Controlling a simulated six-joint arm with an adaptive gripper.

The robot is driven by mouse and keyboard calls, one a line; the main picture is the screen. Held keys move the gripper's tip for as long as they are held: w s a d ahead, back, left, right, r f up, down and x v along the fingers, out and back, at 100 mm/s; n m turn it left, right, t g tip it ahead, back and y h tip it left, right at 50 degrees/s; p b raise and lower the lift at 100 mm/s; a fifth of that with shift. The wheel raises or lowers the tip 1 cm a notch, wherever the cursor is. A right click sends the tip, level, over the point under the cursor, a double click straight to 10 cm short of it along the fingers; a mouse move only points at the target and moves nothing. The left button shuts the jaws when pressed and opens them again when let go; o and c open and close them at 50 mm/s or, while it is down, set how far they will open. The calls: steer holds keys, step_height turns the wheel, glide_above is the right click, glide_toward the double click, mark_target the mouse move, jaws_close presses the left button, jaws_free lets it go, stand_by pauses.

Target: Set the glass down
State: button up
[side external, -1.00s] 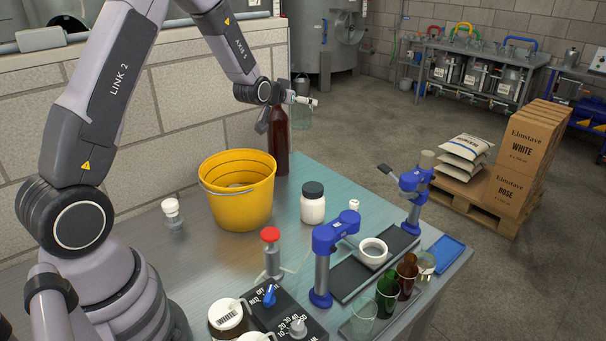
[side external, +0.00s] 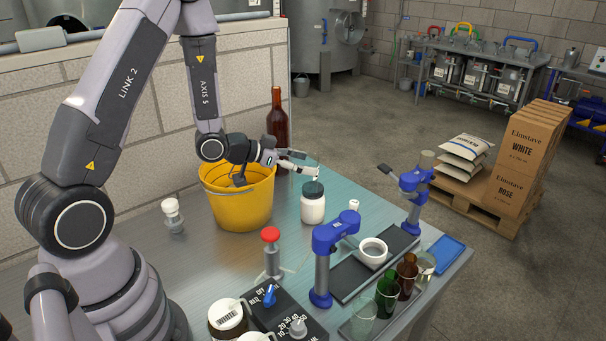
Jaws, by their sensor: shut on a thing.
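My gripper (side external: 305,165) reaches to the right above the bench, over the rim side of the yellow bucket and close to the white jar with a dark lid (side external: 313,206). It is shut on the glass. The glass is clear and hard to make out against the jar and bench now, so I cannot tell whether its base touches anything. A tall brown bottle (side external: 277,122) stands upright just behind the gripper.
The yellow bucket (side external: 238,207) stands under my wrist. Blue-headed stands (side external: 335,232) and a white bowl (side external: 373,252) are to the right. Some bench behind the jar is clear.

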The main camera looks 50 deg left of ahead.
step_height(320, 180, down, 18)
steer(key=shift+r, duration=0.2)
stand_by(0.4)
steer(key=shift+f, duration=0.2)
steer(key=o, duration=1.2)
